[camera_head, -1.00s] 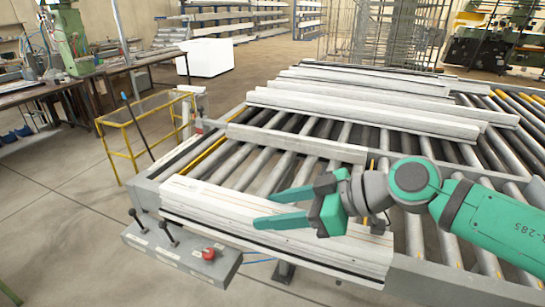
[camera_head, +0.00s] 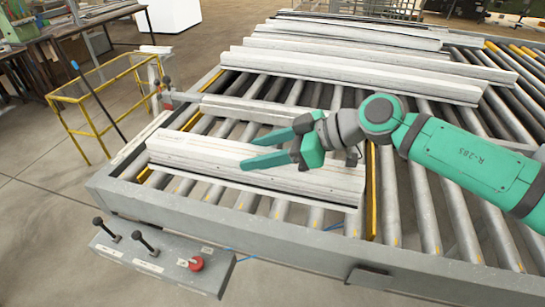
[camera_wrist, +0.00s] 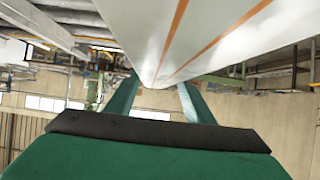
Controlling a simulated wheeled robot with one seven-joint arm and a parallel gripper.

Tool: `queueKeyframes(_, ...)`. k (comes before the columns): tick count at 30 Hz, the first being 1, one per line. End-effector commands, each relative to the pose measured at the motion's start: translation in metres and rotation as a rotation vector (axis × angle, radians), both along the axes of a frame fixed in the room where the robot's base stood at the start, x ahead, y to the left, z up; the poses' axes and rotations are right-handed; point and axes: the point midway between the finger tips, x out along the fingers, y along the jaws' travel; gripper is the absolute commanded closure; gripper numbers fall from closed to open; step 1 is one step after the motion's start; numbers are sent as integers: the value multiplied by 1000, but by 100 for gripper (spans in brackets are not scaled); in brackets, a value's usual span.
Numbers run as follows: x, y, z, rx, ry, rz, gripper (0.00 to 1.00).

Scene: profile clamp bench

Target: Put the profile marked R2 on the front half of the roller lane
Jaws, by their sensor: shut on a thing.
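A long pale profile (camera_head: 200,155) with thin lines along it lies across the front part of the roller lane (camera_head: 215,195), over the rollers behind the front rail. My gripper (camera_head: 248,153) comes from the right, with its fingers pointing left along this profile. In the wrist view the profile (camera_wrist: 190,35), with orange stripes, runs between my fingers, which are shut on it. I cannot read a mark such as R2 on it. I cannot tell whether it touches the rollers or hangs just above them.
Another profile (camera_head: 265,110) lies just behind the held one. Several longer profiles (camera_head: 350,72) lie farther back. A grey control box (camera_head: 165,262) with two levers and a red knob stands in front of the lane. A yellow railing (camera_head: 100,100) stands at the left.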

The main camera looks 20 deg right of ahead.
Motion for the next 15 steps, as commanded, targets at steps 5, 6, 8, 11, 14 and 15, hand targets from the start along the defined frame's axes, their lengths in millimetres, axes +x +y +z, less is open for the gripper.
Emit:
queueKeyframes(5, 29, -21, -14, 5, -2, -2, 97)
queueKeyframes(6, 35, -27, -18, 5, -2, -3, 97)
queueKeyframes(8, 43, -33, -25, 5, -1, -1, 97)
queueKeyframes(11, 52, -40, -42, 6, 0, -2, 97)
queueKeyframes(14, 61, -48, -55, 4, -1, 0, 97)
queueKeyframes(15, 64, -50, -59, 4, -1, -1, 97)
